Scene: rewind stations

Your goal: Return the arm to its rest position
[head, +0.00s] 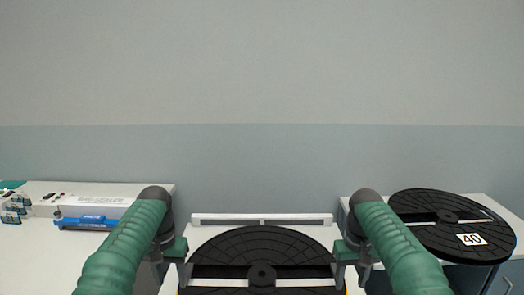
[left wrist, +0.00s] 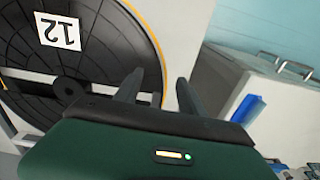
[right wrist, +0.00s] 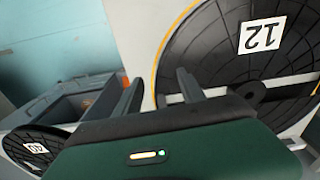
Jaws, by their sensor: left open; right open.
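My left gripper (head: 172,262) is at the left side of the central black reel (head: 262,245). My right gripper (head: 350,262) is at the reel's right side. In the right wrist view my right gripper (right wrist: 161,90) also has its fingers apart and is empty. The central reel bears a label "12" in the left wrist view (left wrist: 60,32) and the right wrist view (right wrist: 262,35). Whether either gripper touches the reel I cannot tell.
A black reel labelled "40" (head: 440,215) lies on the right table. The left table (head: 40,250) holds a blue tool (head: 85,223), a white box (head: 95,206) and small items. A white bar (head: 262,218) stands behind the central reel. The wall behind is bare.

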